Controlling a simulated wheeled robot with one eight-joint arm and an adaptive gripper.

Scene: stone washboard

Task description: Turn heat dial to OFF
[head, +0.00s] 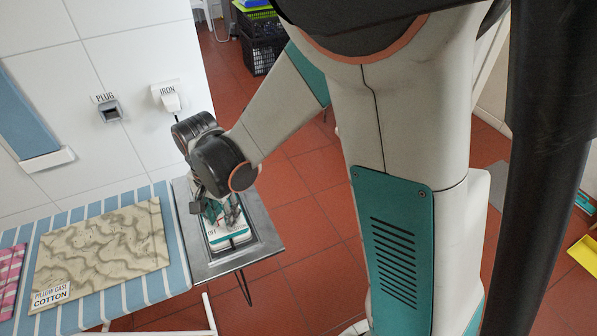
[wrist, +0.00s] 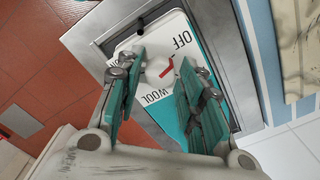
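The heat dial (wrist: 158,70) is a round white knob with a red pointer mark, on a white and teal panel (wrist: 130,44). The panel has the printed words OFF and WOOL; other lettering is partly hidden. In the wrist view the pointer lies on the knob's right side, between those two words; its exact setting is hard to tell. My gripper (wrist: 162,66) has its teal fingers apart, one on each side of the knob. I cannot tell whether they touch it. In the head view my gripper (head: 222,212) is over the panel (head: 228,238) and hides the dial.
The panel sits in a grey metal tray (head: 264,246) at the right end of the striped ironing board (head: 175,275). A patterned pillow case (head: 100,250) with a COTTON label lies on the board. A wall holder marked IRON (head: 168,98) is behind. Red tiled floor is open beyond.

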